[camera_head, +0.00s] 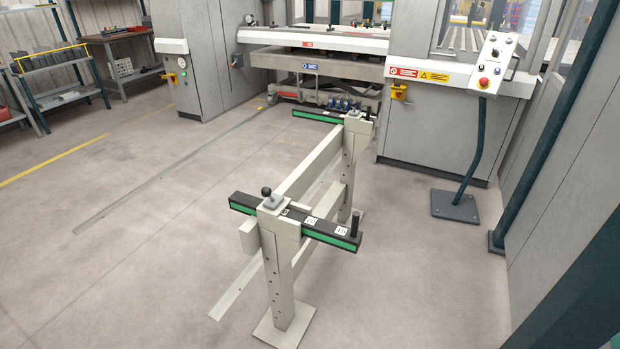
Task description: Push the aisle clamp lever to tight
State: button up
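A pale grey stand (310,165) with a long beam stands on the floor in the middle. Across its near end lies a black and green bar (325,233) with white number labels and an upright black pin (355,223) at its right end. On top of the near post is a small clamp lever with a black ball knob (266,191); I cannot tell from here whether it is loose or tight. A similar black and green bar (318,116) crosses the far end, where the fittings are small and partly hidden. My gripper is not in view.
The large grey panel bender (330,40) stands behind the stand. A control panel (490,65) on a dark post with a foot plate (454,205) is at the right. Shelves (52,75) stand at the far left. Open floor (130,250) lies left of the stand.

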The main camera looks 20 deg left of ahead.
aim_at(265, 191)
jog(key=u, duration=0.05)
jog(key=i, duration=0.6)
jog(key=u, duration=0.85)
jog(key=i, duration=0.55)
jog(key=u, duration=0.65)
